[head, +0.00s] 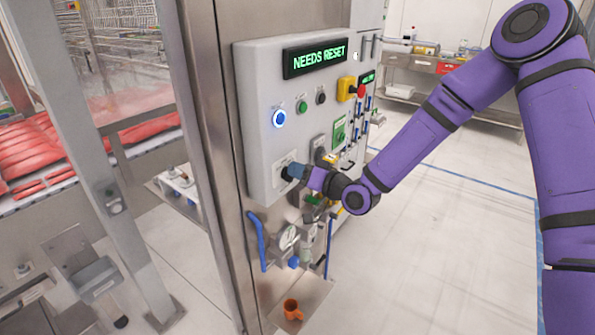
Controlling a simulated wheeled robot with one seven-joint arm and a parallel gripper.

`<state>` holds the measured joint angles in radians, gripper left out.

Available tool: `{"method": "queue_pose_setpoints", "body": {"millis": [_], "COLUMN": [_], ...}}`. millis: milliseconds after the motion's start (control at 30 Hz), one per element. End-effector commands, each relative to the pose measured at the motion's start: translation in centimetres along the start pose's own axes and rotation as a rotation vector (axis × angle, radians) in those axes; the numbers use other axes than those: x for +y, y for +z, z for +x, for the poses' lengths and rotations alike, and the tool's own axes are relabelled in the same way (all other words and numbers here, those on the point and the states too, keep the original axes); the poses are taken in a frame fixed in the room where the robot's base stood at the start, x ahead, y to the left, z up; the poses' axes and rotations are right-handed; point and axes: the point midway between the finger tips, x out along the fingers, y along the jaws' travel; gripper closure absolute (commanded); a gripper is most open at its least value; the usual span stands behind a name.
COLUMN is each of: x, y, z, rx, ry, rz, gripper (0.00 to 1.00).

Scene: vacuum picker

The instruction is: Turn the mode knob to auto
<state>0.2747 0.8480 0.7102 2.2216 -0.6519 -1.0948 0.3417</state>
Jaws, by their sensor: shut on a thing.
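The mode knob (287,173) sits low on the front of the grey control box (258,160), on a pale plate. Only a dark sliver of the knob shows. My gripper (293,172) is at the knob and shut on it, reaching in from the right. The gripper hides most of the knob, so I cannot tell which mode it points to. The display (315,59) at the top of the box reads "NEEDS RESET" in green letters.
A lit blue button (279,119), a green button (302,107) and a red emergency stop (361,91) are above my gripper. A gauge (289,237), a blue handle (257,241) and an orange cup (292,309) are below. Open floor lies to the right.

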Motion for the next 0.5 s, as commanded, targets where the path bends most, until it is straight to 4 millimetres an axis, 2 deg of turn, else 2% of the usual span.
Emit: {"method": "queue_pose_setpoints", "body": {"millis": [200, 500], "x": [0.26, 0.39], "y": [0.15, 0.2], "z": [-0.09, -0.1], "rx": [-0.003, -0.004], "ry": [0.002, 0.003], "rz": [0.112, 0.175], "gripper": [1.0, 1.0]}}
